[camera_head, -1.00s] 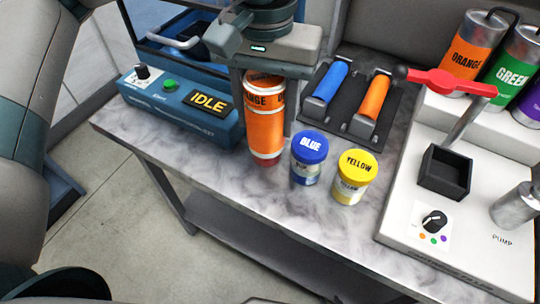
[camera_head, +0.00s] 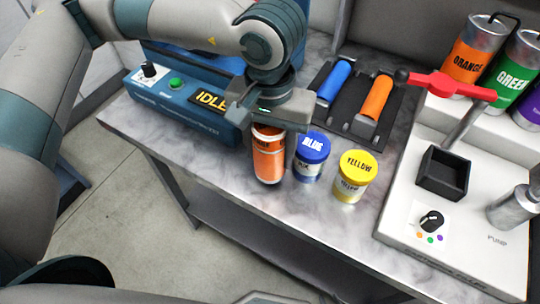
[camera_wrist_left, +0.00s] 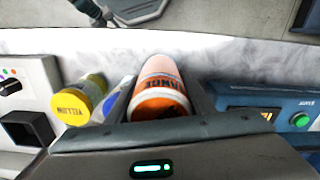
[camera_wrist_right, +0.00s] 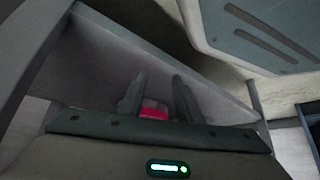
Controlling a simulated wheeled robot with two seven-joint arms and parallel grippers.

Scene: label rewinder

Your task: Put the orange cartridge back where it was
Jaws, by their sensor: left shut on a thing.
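The orange cartridge (camera_head: 268,160) is an orange cylinder with dark lettering, upright near the bench's front edge, left of the blue jar. My left gripper (camera_head: 267,128) is shut on it from above, hiding its upper part. In the left wrist view the cartridge (camera_wrist_left: 160,95) shows between the fingers. I cannot tell whether its base touches the bench. My right gripper (camera_wrist_right: 156,95) shows only in the right wrist view; its fingers are apart, with a small red thing (camera_wrist_right: 153,110), which I cannot identify, between or beyond them.
A blue jar (camera_head: 309,160) stands close beside the cartridge, with a yellow jar (camera_head: 354,178) further right. The blue rewinder with its IDLE display (camera_head: 207,101) is left. Blue (camera_head: 334,80) and orange (camera_head: 377,97) rollers lie behind. The white pump station (camera_head: 415,250) is at right.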

